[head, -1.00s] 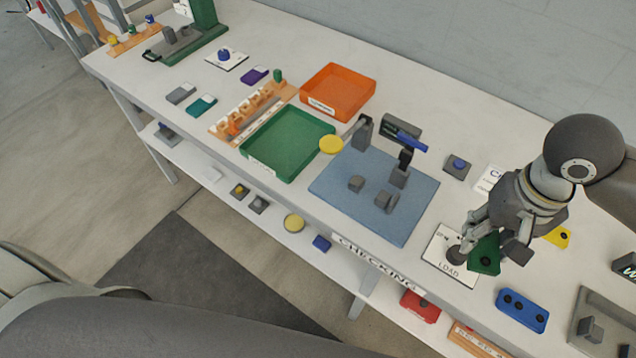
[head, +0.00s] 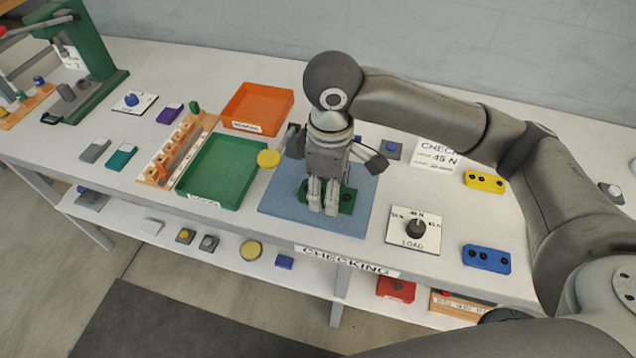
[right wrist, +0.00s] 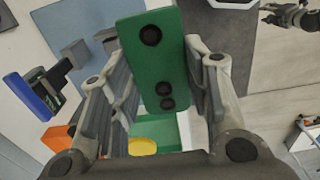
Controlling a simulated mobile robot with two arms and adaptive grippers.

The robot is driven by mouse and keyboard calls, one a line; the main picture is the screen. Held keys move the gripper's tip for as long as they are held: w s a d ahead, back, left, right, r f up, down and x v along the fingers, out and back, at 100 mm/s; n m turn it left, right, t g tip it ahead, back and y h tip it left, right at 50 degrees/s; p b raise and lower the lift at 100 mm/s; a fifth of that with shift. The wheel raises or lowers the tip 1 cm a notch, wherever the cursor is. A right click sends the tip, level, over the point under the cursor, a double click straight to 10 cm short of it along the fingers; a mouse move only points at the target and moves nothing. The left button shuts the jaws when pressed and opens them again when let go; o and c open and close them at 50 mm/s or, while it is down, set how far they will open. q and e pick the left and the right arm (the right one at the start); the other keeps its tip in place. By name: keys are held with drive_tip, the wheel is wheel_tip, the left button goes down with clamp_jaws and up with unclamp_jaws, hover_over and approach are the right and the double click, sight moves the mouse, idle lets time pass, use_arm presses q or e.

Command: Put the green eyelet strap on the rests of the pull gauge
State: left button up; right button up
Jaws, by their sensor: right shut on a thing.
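The green eyelet strap (head: 347,201) is a flat bar with dark round eyelets. My right gripper (head: 323,200) is shut on it, over the blue base plate (head: 278,213) of the pull gauge. In the right wrist view the strap (right wrist: 155,62) stands between the two fingers. Left of it there show grey blocks on the plate, one of which (right wrist: 75,52) looks like a rest, and the blue lever (right wrist: 33,99). In the head view my gripper hides the rests, and I cannot tell whether the strap touches them. What looks like my left gripper (right wrist: 293,14) is small at the wrist view's upper right.
A green tray (head: 240,198) and an orange tray (head: 286,107) stand left of the plate, with a yellow disc (head: 268,159) close by. On the right are the LOAD dial card (head: 402,237), a blue strap (head: 487,258) and a yellow strap (head: 484,181).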

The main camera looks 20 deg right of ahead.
drive_tip(key=w+f, duration=0.2)
drive_tip(key=w, duration=0.1)
drive_tip(key=w+f+p, duration=0.1)
drive_tip(key=w+f, duration=0.2)
drive_tip(key=w+d+f, duration=0.1)
drive_tip(key=w+f, duration=0.2)
drive_tip(key=shift+w+d+p, duration=0.1)
drive_tip(key=shift+w+p, duration=0.2)
wheel_tip(320, 180, down, 2)
drive_tip(key=shift+f+p, duration=0.1)
drive_tip(key=shift+p, duration=0.45)
use_arm(q)
drive_tip(key=r, duration=0.2)
drive_tip(key=s, duration=0.1)
drive_tip(key=shift+a+r, duration=0.4)
use_arm(e)
drive_tip(key=shift+f, duration=0.5)
drive_tip(key=shift+f, duration=0.1)
drive_tip(key=o, duration=0.9)
drive_tip(key=shift+o, duration=0.2)
use_arm(q)
wheel_tip(320, 180, down, 2)
drive_tip(key=shift+f+b, duration=0.1)
drive_tip(key=shift+b, duration=1.05)
use_arm(e)
wheel_tip(320, 180, up, 12)
